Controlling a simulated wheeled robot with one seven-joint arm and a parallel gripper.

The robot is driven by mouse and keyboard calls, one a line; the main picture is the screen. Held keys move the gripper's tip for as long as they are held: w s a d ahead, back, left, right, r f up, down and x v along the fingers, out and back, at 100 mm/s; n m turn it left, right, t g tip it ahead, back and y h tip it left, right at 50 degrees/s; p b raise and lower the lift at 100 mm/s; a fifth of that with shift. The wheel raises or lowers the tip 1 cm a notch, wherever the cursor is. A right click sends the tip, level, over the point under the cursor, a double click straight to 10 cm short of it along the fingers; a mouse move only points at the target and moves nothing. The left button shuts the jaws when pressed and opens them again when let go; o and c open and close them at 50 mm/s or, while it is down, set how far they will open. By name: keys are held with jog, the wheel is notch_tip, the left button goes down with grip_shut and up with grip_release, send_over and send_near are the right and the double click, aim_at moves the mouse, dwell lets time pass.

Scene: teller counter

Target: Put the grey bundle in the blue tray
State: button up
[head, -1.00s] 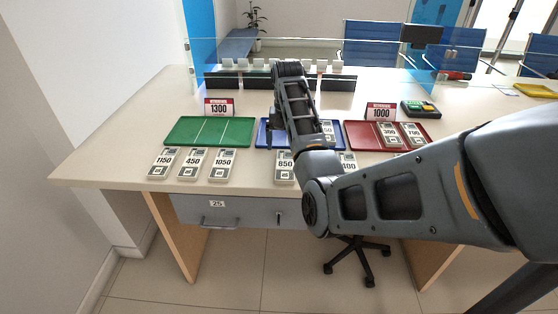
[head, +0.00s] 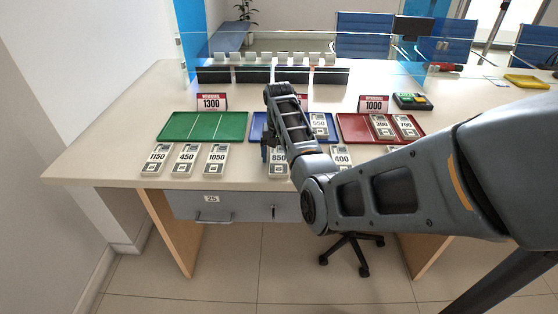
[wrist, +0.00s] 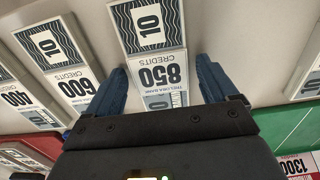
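My gripper (wrist: 161,88) is open, with one dark blue finger on either side of the grey-and-white bundle marked 850 (wrist: 157,70). How far the fingers are above it is hard to tell. In the head view this bundle (head: 278,168) lies in the front row on the counter, partly behind my arm. The blue tray (head: 256,124) is just behind it, largely hidden by my arm, and holds a bundle marked 550 (head: 319,125) on its right side. Other similar grey bundles lie in the row, so the pictures alone do not single one out.
Bundles 1150 (head: 157,159), 450 (head: 186,159) and 1050 (head: 215,159) lie left; 600 (wrist: 60,58) and 400 (head: 341,157) lie on the other side. An empty green tray (head: 190,126) is left, a red tray (head: 352,128) with two bundles right. A clear screen stands behind.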

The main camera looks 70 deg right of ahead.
jog(key=shift+r, duration=0.1)
jog(key=c, duration=1.1)
